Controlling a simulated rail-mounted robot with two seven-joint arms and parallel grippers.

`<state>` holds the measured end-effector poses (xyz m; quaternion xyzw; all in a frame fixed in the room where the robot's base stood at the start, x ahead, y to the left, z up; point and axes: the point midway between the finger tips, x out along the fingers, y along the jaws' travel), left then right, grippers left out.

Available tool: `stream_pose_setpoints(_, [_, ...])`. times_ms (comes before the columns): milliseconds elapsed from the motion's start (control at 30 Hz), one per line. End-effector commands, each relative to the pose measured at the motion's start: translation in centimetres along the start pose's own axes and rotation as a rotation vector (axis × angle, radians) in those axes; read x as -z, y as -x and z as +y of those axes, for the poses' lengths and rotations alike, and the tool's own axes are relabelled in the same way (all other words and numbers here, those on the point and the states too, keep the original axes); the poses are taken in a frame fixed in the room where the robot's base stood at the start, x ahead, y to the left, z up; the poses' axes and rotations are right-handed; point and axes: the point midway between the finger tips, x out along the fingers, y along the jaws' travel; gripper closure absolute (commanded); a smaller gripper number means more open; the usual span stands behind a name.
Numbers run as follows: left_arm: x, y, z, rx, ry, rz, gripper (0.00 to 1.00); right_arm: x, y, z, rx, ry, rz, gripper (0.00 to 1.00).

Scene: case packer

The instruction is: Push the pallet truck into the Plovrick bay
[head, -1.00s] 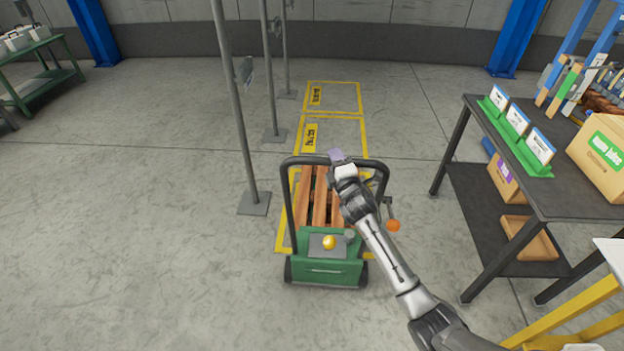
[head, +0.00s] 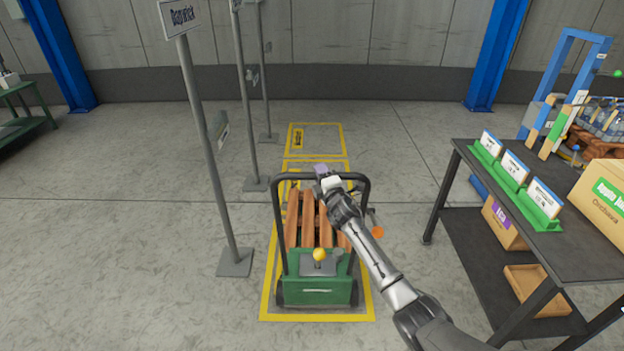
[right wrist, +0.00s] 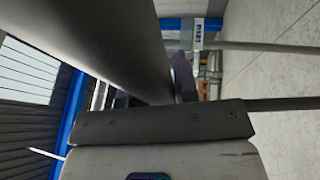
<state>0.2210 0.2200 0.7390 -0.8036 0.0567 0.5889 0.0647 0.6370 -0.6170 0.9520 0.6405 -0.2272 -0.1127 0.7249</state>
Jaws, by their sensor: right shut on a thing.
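The green pallet truck (head: 317,290) carries brown wooden slats and has a dark upright handle (head: 278,225). It stands inside the nearest yellow floor outline (head: 266,285), with its near end just short of the near line. My right gripper (head: 325,177) is shut on the handle's top bar; the bar also fills the upper left of the right wrist view (right wrist: 95,45). Signs on posts stand left of the outlines. The nearest sign (head: 180,16) is small and I cannot read it surely. Two further outlines (head: 340,165) (head: 316,138) lie beyond. My left gripper is not in view.
The nearest post's base (head: 235,263) stands close left of the truck. A dark table (head: 470,160) with sign cards and a box (head: 603,195) is at the right. Open floor lies at the left, and a grey wall is at the back.

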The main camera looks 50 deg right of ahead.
Motion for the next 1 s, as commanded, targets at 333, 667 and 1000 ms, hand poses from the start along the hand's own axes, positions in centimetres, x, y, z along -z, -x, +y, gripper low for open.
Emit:
stream_pose_setpoints(333, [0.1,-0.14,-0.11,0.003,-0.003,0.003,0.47,-0.93,-0.22,-0.61,0.011,0.0,-0.01,1.0])
stream_pose_setpoints(667, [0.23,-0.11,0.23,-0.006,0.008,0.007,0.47,-0.88,-0.21,-0.56,0.01,0.0,-0.01,0.59])
stream_pose_setpoints(1000, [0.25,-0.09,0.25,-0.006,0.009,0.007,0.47,-0.9,-0.22,-0.46,0.008,0.0,-0.01,0.47])
